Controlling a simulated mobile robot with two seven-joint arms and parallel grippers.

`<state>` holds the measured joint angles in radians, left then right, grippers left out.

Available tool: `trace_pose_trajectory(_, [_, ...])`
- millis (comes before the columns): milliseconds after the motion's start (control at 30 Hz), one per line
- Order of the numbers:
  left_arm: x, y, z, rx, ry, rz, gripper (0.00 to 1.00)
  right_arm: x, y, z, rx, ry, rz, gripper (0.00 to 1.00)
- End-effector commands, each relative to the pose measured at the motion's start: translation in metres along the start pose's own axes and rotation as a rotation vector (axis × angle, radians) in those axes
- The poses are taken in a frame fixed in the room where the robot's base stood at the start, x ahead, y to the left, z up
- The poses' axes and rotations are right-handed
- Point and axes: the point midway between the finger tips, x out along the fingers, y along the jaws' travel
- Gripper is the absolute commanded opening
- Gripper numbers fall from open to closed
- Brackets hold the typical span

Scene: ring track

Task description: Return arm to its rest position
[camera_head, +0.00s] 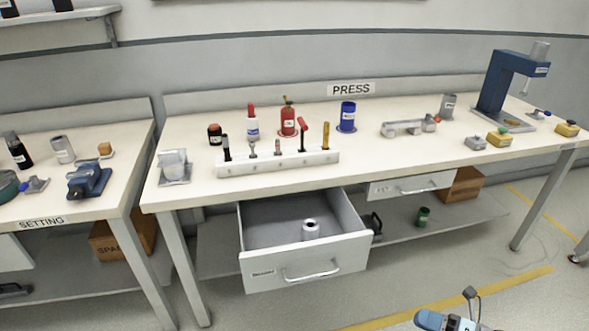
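My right gripper (469,302) shows at the bottom edge, right of centre, with blue and white arm parts of mine beside it. It is in front of the PRESS bench (390,152) and low over the floor, apart from the bench and the drawer. Its fingers are small and partly cut off, so I cannot tell whether it is open or shut. I see nothing clearly held in it. My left gripper is not in view.
An open drawer (305,273) juts from the PRESS bench with a light cylindrical part (310,230) inside. A tool rack (280,162) and a blue press (497,85) stand on top. The SETTING bench (115,190) is left.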

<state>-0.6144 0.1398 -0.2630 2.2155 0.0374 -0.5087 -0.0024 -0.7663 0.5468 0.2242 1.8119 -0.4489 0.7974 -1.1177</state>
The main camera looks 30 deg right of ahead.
Motion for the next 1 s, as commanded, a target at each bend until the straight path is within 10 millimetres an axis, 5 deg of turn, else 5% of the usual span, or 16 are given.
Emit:
trace_pose_trajectory(100, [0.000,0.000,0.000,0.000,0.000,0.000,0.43,0.008,0.003,0.011,0.004,0.037,-0.012,0.36])
trace_pose_trajectory(367, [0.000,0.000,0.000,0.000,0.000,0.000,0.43,0.063,0.010,-0.008,0.492,-0.134,-0.136,0.36])
trace_pose_trajectory(600, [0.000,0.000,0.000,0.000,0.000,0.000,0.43,0.104,0.022,-0.050,1.068,-0.300,-0.297,0.36])
trace_pose_trajectory(1000, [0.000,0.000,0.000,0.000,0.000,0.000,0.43,0.127,0.052,-0.133,1.741,-0.516,-0.560,0.36])
